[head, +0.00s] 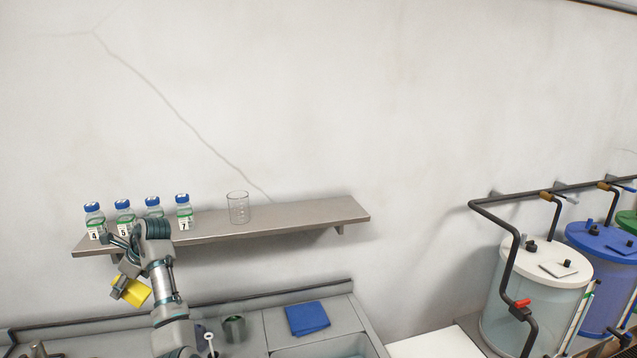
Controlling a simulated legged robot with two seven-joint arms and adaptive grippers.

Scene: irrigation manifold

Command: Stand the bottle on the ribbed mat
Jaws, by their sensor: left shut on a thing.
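Several small clear bottles with blue caps and green-and-white labels stand on the left part of the wall shelf (270,221). The leftmost bottle (94,219) reads 4, and the rightmost bottle (183,212) reads 7. Another bottle (152,207) is partly hidden by my left wrist. I see no ribbed mat. My right gripper is out of view.
An empty glass beaker (238,208) stands mid-shelf; the shelf's right part is clear. Below are a yellow block (131,291), a dark green cup (234,329), a folded blue cloth (307,318) and a sink. Tanks (533,305) and pipes stand at right.

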